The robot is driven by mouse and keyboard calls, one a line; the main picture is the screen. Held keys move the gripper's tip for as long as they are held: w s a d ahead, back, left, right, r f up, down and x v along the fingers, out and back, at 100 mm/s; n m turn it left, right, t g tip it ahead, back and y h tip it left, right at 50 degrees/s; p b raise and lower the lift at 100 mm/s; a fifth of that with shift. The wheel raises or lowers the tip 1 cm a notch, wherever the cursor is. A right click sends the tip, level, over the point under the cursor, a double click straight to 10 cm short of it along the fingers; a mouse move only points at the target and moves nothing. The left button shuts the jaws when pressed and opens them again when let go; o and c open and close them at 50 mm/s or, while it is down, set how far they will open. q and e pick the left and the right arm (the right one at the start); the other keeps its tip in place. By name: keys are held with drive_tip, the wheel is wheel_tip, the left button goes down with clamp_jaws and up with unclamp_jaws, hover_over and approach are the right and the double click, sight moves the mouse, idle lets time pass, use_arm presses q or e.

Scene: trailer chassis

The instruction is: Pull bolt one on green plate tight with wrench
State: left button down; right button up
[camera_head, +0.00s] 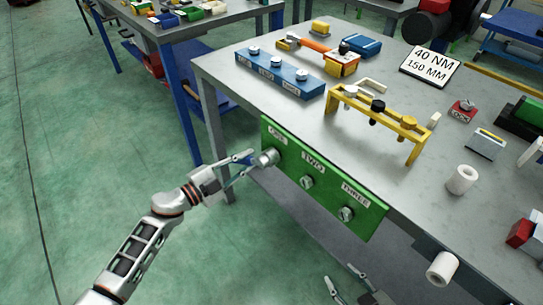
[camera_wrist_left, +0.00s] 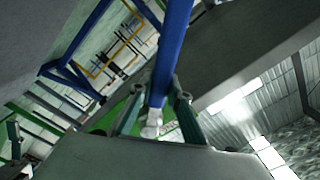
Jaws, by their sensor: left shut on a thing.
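The green plate (camera_head: 327,179) stands at the bench's near edge, with labels ONE, TWO and THREE. Bolt one (camera_head: 269,157) is a silver head at its left end. Bolts two (camera_head: 306,181) and three (camera_head: 345,213) sit lower right. The contact is small and partly hidden. My right gripper (camera_head: 344,279) is open and empty at the bottom.
Floor left is clear.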

use_arm(q)
drive_tip(key=shift+r, duration=0.2)
use_arm(e)
drive_tip(key=shift+s, duration=0.15)
use_arm(q)
drive_tip(key=shift+w+a+r+m, duration=0.1)
drive_tip(key=shift+w+r+m, duration=0.15)
drive_tip(key=shift+m, duration=0.15)
drive_tip(key=shift+r+m, duration=0.25)
drive_tip(key=shift+m, duration=0.15)
drive_tip(key=shift+a, duration=0.1)
use_arm(e)
drive_tip(key=shift+s+a+f, duration=0.1)
drive_tip(key=shift+s, duration=0.05)
use_arm(q)
drive_tip(key=shift+w+r, duration=0.1)
use_arm(e)
drive_tip(key=shift+w, duration=0.25)
use_arm(q)
drive_tip(key=shift+w+a+r+m, duration=0.1)
drive_tip(key=shift+r+m, duration=0.2)
drive_tip(key=shift+m, duration=0.2)
drive_tip(key=shift+w+a+r+m, duration=0.1)
drive_tip(key=shift+r+m, duration=0.2)
drive_tip(key=shift+m, duration=0.2)
use_arm(e)
drive_tip(key=shift+w+r, duration=0.1)
drive_tip(key=shift+r, duration=0.1)
